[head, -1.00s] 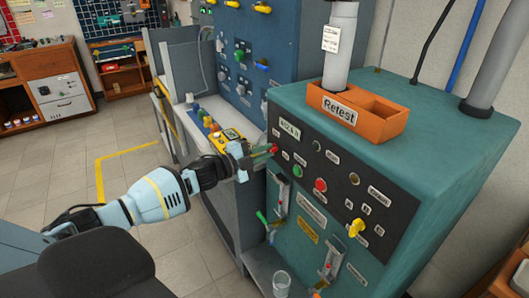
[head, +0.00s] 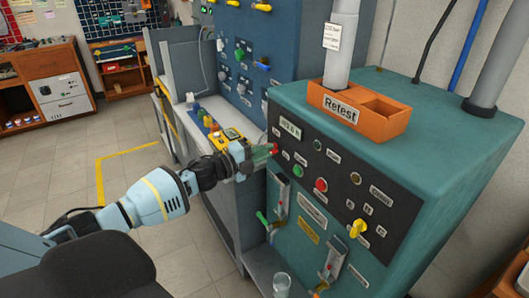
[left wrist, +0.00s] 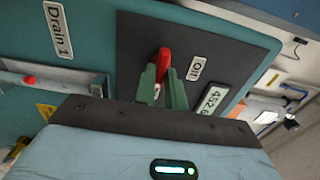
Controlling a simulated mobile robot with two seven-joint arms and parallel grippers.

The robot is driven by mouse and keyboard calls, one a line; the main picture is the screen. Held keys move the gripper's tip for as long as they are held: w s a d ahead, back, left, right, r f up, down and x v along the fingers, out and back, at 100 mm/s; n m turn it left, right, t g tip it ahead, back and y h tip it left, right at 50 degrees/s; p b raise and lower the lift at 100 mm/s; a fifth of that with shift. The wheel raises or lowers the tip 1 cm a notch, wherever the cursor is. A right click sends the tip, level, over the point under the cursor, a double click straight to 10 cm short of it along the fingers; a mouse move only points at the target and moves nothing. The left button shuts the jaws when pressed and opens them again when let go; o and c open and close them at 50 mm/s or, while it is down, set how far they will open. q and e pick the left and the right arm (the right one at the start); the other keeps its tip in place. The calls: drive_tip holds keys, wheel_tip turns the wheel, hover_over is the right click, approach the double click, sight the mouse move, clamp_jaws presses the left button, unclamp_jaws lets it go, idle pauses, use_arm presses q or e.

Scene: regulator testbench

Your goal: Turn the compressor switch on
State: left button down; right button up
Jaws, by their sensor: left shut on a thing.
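The red switch lever (head: 275,149) sticks out of the black panel (head: 340,186) on the front of the teal machine. My right gripper is not in view.
A green button (head: 299,171), a red button (head: 321,185) and a yellow knob (head: 358,228) are on the same panel. An orange "Retest" tray (head: 365,138) stands on top. A clear cup (head: 282,285) stands below.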

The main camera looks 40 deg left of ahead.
use_arm(q)
drive_tip(key=c, duration=1.5)
unclamp_jaws()
drive_tip(key=shift+o, duration=0.2)
drive_tip(key=shift+s, duration=0.1)
drive_tip(key=v, duration=0.7)
drive_tip(key=shift+s+b, duration=0.3)
drive_tip(key=shift+s, duration=0.05)
drive_tip(key=shift+a, duration=0.15)
